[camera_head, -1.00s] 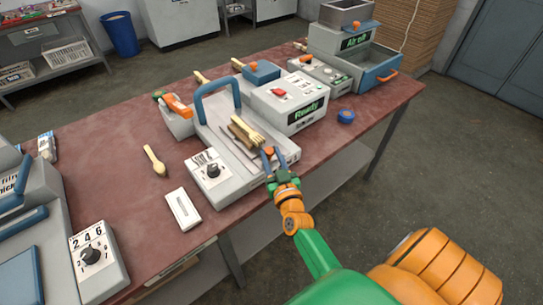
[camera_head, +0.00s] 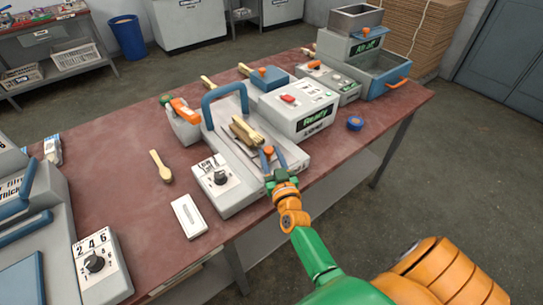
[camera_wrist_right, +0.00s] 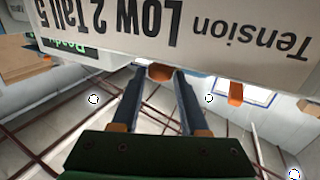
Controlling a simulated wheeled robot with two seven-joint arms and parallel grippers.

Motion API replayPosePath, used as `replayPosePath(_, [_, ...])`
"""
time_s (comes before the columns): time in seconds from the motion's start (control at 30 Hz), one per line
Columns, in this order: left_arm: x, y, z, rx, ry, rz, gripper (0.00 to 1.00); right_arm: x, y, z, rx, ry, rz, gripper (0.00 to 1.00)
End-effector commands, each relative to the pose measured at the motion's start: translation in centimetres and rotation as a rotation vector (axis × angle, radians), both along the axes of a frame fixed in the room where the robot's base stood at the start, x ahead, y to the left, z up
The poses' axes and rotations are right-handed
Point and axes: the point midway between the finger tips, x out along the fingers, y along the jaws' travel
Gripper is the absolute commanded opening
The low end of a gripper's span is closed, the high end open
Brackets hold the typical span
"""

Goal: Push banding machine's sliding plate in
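An orange knob (camera_head: 268,150) stands at the near side of the spoons. My right gripper (camera_head: 273,158) is at the machine's near edge, its two fingers apart on either side of the knob. In the right wrist view the knob (camera_wrist_right: 160,72) sits between the fingertips, with small gaps visible. The plate itself is mostly hidden. My left gripper is out of view.
A loose wooden spoon (camera_head: 161,166) and a white flat device (camera_head: 188,216) lie left of the machine. A blue tape roll (camera_head: 355,123) lies to its right. Another dial machine (camera_head: 100,265) stands at the near left. A blue drawer unit (camera_head: 372,75) stands at the far end.

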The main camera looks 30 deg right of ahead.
Motion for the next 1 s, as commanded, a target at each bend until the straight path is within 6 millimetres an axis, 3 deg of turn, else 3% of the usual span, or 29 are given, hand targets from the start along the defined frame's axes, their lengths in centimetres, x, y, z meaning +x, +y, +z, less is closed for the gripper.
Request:
replayPosePath(0.03, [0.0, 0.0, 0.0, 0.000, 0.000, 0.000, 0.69, 0.0, 0.0, 0.0, 0.000, 0.000, 0.000, 0.60])
replayPosePath(0.07, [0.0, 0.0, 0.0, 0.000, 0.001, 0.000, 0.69, 0.0, 0.0, 0.0, 0.000, 0.000, 0.000, 0.68])
replayPosePath(0.37, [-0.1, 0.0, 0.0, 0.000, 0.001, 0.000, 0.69, -0.2, 0.1, 0.0, 0.001, -0.001, 0.000, 0.68])
replayPosePath(0.7, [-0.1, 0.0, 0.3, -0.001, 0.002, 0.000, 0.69, -6.0, 2.0, -0.1, 0.002, 0.002, 0.000, 0.68])
replayPosePath(1.0, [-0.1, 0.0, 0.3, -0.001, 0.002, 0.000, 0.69, -6.7, 2.2, 0.0, 0.001, -0.001, 0.000, 0.68])
